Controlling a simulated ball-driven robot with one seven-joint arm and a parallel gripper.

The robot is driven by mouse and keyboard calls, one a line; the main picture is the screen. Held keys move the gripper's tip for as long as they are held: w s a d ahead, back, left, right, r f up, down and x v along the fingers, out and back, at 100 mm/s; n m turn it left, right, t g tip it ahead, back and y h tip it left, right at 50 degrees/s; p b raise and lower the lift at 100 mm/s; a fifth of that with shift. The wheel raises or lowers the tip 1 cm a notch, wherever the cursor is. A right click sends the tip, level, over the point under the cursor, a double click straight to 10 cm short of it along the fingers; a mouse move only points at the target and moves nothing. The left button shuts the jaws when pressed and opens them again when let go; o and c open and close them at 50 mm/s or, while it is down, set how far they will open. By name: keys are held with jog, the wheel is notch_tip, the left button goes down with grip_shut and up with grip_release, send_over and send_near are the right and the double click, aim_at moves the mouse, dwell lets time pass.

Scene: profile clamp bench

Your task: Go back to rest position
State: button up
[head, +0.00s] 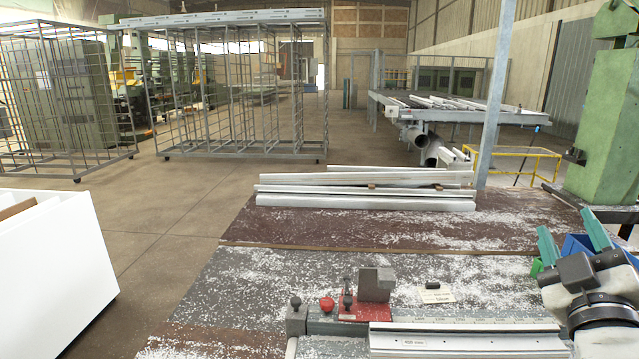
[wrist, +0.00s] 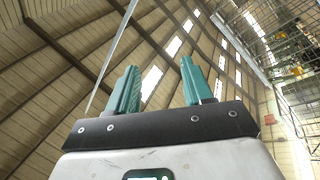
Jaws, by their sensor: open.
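My gripper (head: 573,236) is at the right edge of the head view, raised beside the bench, with its teal fingers pointing up. In the wrist view my gripper (wrist: 158,88) has its two fingers apart with nothing between them, and the roof lies behind them. The clamp fixture (head: 352,306) is on the front of the bench, with a red base, a grey block and a red knob. A light metal profile (head: 465,340) lies along the rail to the right of the fixture. My gripper is apart from both.
The bench top (head: 330,268) is strewn with white chips. Several white profiles (head: 365,190) are stacked at its far side. A blue bin (head: 580,246) is partly hidden behind my gripper. A green machine column (head: 603,130) stands at right, and a white cabinet (head: 60,265) at left.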

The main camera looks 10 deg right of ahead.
jog(key=s+a+f+m+g+y, duration=0.25)
jog(key=f+g, duration=0.25)
jog(key=f, duration=0.9)
jog(key=s+a+f+m+g+y, duration=0.15)
jog(key=a+f+g+y, duration=0.25)
jog(key=f, duration=1.1)
jog(key=s+a+f+g+y, duration=0.2)
jog(key=s+a+f+g, duration=0.1)
jog(key=s+f, duration=0.5)
jog(key=s+a+f+g+y, duration=0.1)
jog(key=s+a+f+g, duration=0.2)
jog(key=s, duration=1)
notch_tip(320, 180, down, 6)
jog(key=g, duration=0.3)
jog(key=shift+r+y, duration=0.15)
jog(key=shift+y, duration=0.2)
jog(key=shift+a, duration=0.1)
